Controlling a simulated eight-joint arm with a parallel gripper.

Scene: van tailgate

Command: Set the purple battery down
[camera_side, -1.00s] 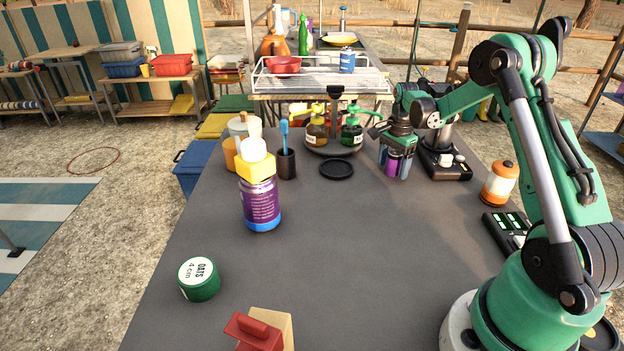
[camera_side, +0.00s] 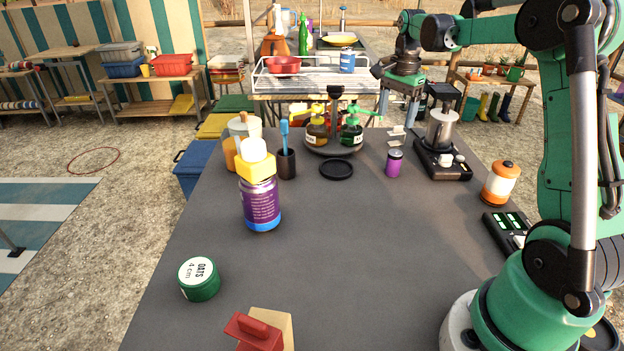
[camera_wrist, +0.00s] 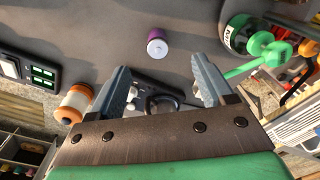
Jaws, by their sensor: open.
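The purple battery (camera_side: 394,164) stands upright on the grey table, to the left of the black scale-like device with a clear jar. It also shows in the wrist view (camera_wrist: 157,46), seen from above with its pale end up. My gripper (camera_side: 400,118) is raised above and behind the battery, apart from it, with its fingers spread and nothing between them. In the wrist view the two fingers (camera_wrist: 162,88) stand wide apart and the battery lies beyond them.
The black device (camera_side: 445,165) stands close to the right of the battery. A black round dish (camera_side: 337,169) and pump bottles (camera_side: 351,133) are to its left. An orange-capped jar (camera_side: 501,183) and a charger (camera_side: 507,232) sit at the right edge. The table's middle is clear.

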